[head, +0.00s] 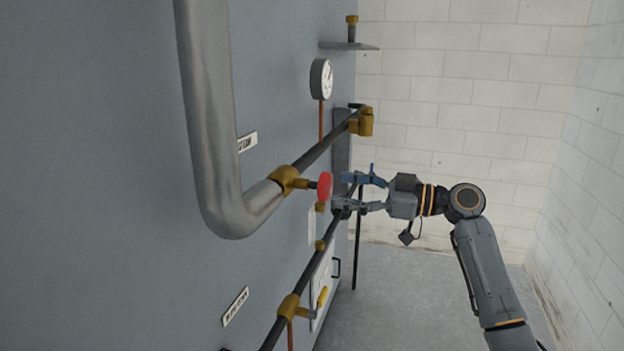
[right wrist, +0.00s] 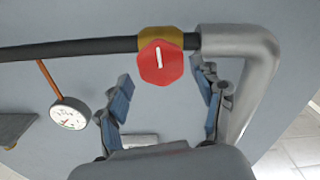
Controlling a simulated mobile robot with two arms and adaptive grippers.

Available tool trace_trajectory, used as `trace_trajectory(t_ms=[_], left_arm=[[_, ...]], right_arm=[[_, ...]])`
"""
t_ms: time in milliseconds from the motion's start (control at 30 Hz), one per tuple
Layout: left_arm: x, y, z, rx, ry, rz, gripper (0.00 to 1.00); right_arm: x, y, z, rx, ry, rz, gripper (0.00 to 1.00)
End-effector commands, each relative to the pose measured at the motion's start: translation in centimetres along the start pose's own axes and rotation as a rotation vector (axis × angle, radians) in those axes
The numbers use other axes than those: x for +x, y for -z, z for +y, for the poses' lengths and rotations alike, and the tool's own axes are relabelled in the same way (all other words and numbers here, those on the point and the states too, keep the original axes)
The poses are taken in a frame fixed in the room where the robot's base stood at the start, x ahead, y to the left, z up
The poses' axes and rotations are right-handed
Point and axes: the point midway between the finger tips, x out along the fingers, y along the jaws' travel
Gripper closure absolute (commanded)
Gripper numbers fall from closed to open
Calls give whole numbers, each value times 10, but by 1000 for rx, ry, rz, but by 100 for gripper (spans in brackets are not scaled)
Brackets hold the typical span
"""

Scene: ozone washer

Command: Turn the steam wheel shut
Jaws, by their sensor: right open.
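The steam wheel (head: 325,186) is a small red knob on a brass valve (head: 285,179) in the dark pipe along the grey wall. In the right wrist view the red wheel (right wrist: 160,62) faces the camera, with a white bar mark that stands nearly upright. My right gripper (head: 352,190) is open just to the right of the wheel in the head view. In the right wrist view its fingers (right wrist: 163,90) are spread to either side, with the wheel just beyond the gap between them. I see no contact. My left gripper is not in view.
A thick grey pipe (head: 207,110) bends down to the valve. A gauge (head: 321,79) is above the dark pipe, and a lower pipe (head: 312,267) carries another brass valve (head: 289,308). The floor (head: 400,290) near my right arm is clear.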

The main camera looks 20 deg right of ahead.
Motion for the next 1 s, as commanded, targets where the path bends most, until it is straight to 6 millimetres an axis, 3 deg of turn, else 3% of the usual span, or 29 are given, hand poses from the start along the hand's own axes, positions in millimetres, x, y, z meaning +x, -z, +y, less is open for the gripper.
trace_trajectory(t_ms=[200, 400, 800, 1000], left_arm=[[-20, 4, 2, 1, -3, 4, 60], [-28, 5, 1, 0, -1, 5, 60], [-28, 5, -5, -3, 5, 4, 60], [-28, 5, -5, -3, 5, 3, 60]], right_arm=[[46, 4, 1, 2, 0, 1, 33], [70, 1, 1, 2, -1, 0, 33], [77, -1, 1, 1, -2, -1, 33], [76, -1, 1, 1, -2, -1, 74]])
